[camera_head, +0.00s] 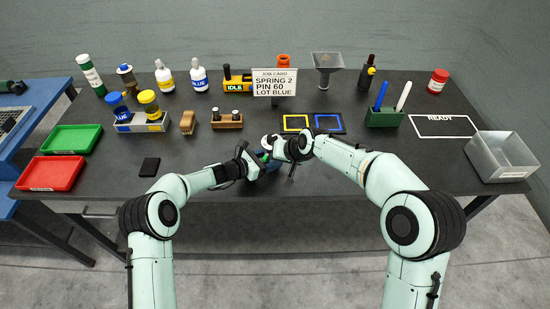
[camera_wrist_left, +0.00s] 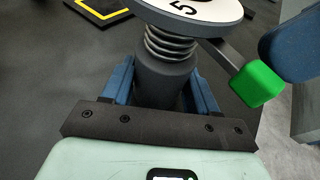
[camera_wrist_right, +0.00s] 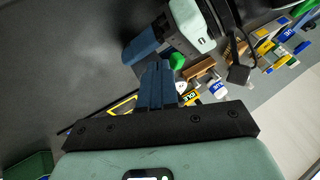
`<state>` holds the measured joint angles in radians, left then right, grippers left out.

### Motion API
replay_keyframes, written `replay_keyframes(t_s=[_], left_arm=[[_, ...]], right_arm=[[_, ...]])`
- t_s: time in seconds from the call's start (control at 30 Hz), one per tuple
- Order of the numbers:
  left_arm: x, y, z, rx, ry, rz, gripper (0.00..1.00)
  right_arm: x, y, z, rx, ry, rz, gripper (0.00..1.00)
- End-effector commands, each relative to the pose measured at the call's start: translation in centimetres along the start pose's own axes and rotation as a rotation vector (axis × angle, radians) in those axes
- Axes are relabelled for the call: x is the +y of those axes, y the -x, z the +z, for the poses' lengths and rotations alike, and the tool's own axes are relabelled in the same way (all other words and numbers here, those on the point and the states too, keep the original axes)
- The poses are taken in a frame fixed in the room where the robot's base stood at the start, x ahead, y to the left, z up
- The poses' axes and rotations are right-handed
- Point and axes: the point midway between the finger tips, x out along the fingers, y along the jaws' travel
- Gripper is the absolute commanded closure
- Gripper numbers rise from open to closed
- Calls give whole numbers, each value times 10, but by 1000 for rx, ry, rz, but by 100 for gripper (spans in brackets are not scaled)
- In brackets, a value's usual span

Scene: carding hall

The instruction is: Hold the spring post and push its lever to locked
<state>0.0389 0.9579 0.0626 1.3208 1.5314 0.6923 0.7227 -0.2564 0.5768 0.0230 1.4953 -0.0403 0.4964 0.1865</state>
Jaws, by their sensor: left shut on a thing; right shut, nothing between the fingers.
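The spring post (camera_wrist_left: 165,80) is a dark grey cylinder with a coil spring and a white numbered dial (camera_wrist_left: 195,10) on top. The dial also shows in the head view (camera_head: 268,142). Its lever ends in a green knob (camera_wrist_left: 258,84), on the right side of the post in the left wrist view. My left gripper (camera_wrist_left: 160,92) is shut around the post's grey body. My right gripper (camera_wrist_right: 158,85) is shut and empty; its blue fingertip (camera_wrist_left: 290,45) is close beside the green knob. I cannot tell whether they touch. The head view mostly hides the post behind my grippers.
A job card (camera_head: 274,84) stands behind the post. Yellow and blue square frames (camera_head: 296,123) lie to its right rear, and a wooden block with pegs (camera_head: 227,122) stands to its left rear. The table (camera_head: 350,180) is clear to the right front.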

Motion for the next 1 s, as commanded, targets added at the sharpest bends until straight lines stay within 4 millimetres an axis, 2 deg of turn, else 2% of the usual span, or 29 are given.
replay_keyframes(t_s=[0.13, 0.47, 0.63, 0.8, 1.0], left_arm=[[0, 0, 1, -1, 0, 0, 96], [0, 0, 1, -1, 0, 0, 96], [0, 0, 1, -1, 0, 0, 96], [0, 0, 0, -1, 0, 0, 96], [0, 0, 0, -1, 0, 0, 96]], right_arm=[[6, 1, -4, 0, -1, 1, 100], [7, 1, -4, 0, 0, 0, 100], [19, 8, -2, 0, -3, 2, 100], [43, 29, 4, 3, -3, 2, 100], [33, 77, 8, 4, 2, 0, 100]])
